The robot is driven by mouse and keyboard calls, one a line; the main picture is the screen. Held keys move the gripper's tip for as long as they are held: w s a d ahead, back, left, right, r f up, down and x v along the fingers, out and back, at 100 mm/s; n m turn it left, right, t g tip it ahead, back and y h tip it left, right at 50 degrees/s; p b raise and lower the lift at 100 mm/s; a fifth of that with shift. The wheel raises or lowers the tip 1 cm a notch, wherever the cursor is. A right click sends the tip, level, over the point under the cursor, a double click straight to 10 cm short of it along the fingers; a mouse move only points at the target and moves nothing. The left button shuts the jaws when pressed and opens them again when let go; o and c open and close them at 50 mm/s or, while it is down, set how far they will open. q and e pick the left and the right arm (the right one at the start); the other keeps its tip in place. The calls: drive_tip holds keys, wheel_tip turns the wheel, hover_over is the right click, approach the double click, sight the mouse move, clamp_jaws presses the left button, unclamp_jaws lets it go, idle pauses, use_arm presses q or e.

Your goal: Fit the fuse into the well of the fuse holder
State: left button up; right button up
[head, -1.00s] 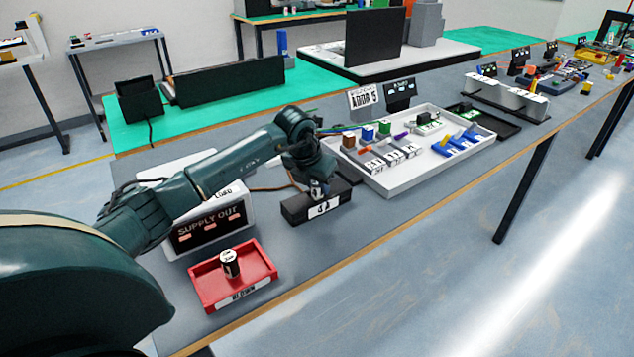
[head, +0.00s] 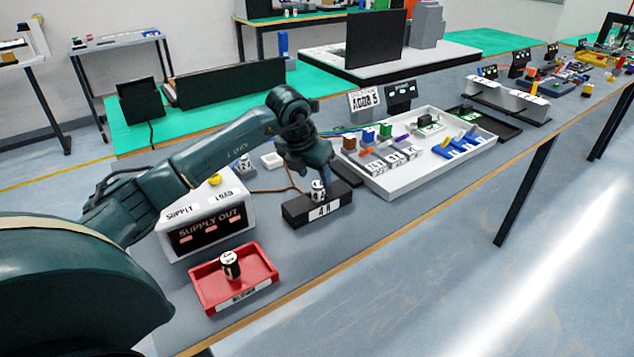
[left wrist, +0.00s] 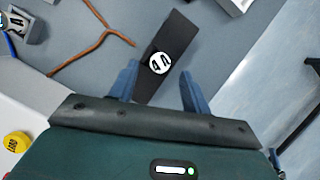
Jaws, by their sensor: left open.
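The fuse holder is a black block (head: 298,214) labelled "4 A" on the bench, also in the left wrist view (left wrist: 174,36). A white fuse (head: 318,191) with dark markings stands upright at the block's top; its round white end shows in the left wrist view (left wrist: 160,63). Its lower part is hidden, so I cannot tell how deep it sits. My left gripper (left wrist: 158,69) is open above the block, its blue fingers apart on either side of the fuse in that view. In the head view the left gripper (head: 310,172) is just above the fuse. My right gripper is not in view.
A red tray (head: 265,264) marked "BLOWN" holds another dark, white-topped fuse (head: 230,265). A white "SUPPLY OUT" box (head: 233,209) with a yellow button (head: 215,180) stands behind it. A white parts tray (head: 385,187) lies right of the block. Brown wires run behind the block.

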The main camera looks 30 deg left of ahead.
use_arm(q)
drive_tip(key=v, duration=0.7)
drive_tip(key=s+d+f+m+g+h, duration=0.1)
drive_tip(key=s+d+f+h, duration=0.3)
drive_tip(key=d, duration=0.6)
drive_tip(key=s+d+f+m+g+h, duration=0.1)
drive_tip(key=d+f+h, duration=0.3)
drive_tip(key=d, duration=0.6)
drive_tip(key=s+d+r+n+t+h, duration=0.55)
drive_tip(key=d+n+h, duration=0.25)
drive_tip(key=d+h, duration=0.25)
drive_tip(key=s+a+f+n+t+y, duration=0.1)
drive_tip(key=a+f+n+t+y, duration=0.3)
drive_tip(key=n, duration=0.6)
drive_tip(key=s+a+f+n+t+y, duration=0.1)
drive_tip(key=a+f+n+t+y, duration=0.2)
drive_tip(key=f+n+t+y, duration=0.5)
drive_tip(key=s+f+n+g+y, duration=0.2)
drive_tip(key=s+f+n+g, duration=0.6)
drive_tip(key=s+n, duration=0.1)
drive_tip(key=shift+s+a+f, duration=0.25)
drive_tip(key=shift+s+f, duration=0.1)
